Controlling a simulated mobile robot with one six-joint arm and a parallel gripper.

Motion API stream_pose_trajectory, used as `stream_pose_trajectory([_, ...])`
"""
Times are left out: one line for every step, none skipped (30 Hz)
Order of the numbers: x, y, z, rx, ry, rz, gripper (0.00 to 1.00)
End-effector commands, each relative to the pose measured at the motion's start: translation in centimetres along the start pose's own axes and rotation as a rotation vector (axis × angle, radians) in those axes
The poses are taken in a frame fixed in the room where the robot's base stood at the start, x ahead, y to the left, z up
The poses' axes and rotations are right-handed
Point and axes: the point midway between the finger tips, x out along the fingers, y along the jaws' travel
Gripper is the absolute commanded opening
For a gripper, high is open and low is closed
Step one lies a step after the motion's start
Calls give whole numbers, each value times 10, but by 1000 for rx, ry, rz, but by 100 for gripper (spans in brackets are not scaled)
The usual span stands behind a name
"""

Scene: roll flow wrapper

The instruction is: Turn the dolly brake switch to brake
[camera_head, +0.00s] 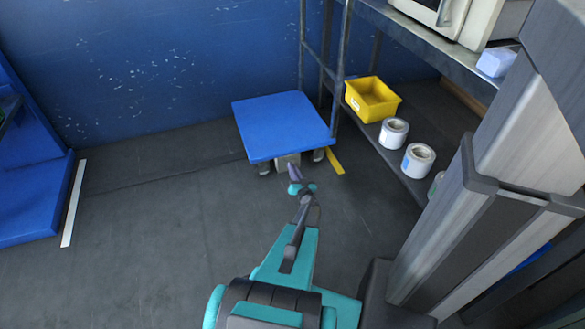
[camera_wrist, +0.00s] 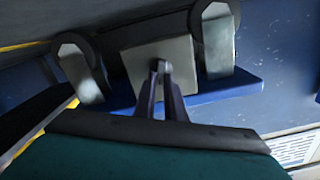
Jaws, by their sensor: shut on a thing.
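The blue dolly (camera_head: 283,125) stands on the floor by the shelf rack. A pale grey brake box (camera_head: 288,160) sits under its near edge. In the wrist view the box (camera_wrist: 138,62) lies between two castors (camera_wrist: 216,42) (camera_wrist: 80,72), below the blue deck edge (camera_wrist: 235,87). My gripper (camera_head: 293,170) reaches to the front of the box. In the wrist view its fingers (camera_wrist: 160,68) are closed together at the box face, on a small part that looks like the brake switch. The fingertips mostly hide the switch, so its setting cannot be read.
A yellow floor strip (camera_head: 334,162) lies beside the dolly. Open floor (camera_head: 150,220) spreads to the left.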

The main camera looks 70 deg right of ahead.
Motion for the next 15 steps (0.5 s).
stream_pose_trajectory([2, 3, -6, 29, 4, 7, 0])
stream_pose_trajectory([2, 4, -6, 45, 4, 7, 0])
stream_pose_trajectory([2, 4, -5, 66, 4, 7, 0])
stream_pose_trajectory([2, 4, -5, 80, 4, 7, 0])
stream_pose_trajectory([2, 4, -5, 94, 4, 7, 0])
stream_pose_trajectory([2, 5, -4, 108, 4, 7, 0])
stream_pose_trajectory([2, 5, -4, 119, 4, 7, 0])
stream_pose_trajectory([2, 5, -4, 128, 5, 7, 0])
stream_pose_trajectory([1, 5, -4, 137, 5, 7, 0])
stream_pose_trajectory([1, 5, -4, 144, 5, 8, 0])
stream_pose_trajectory([1, 5, -4, 149, 5, 8, 0])
stream_pose_trajectory([1, 6, -3, 155, 5, 8, 0])
stream_pose_trajectory([1, 6, -3, 158, 5, 8, 0])
stream_pose_trajectory([1, 6, -3, 160, 5, 8, 0])
stream_pose_trajectory([1, 6, -3, 162, 5, 8, 0])
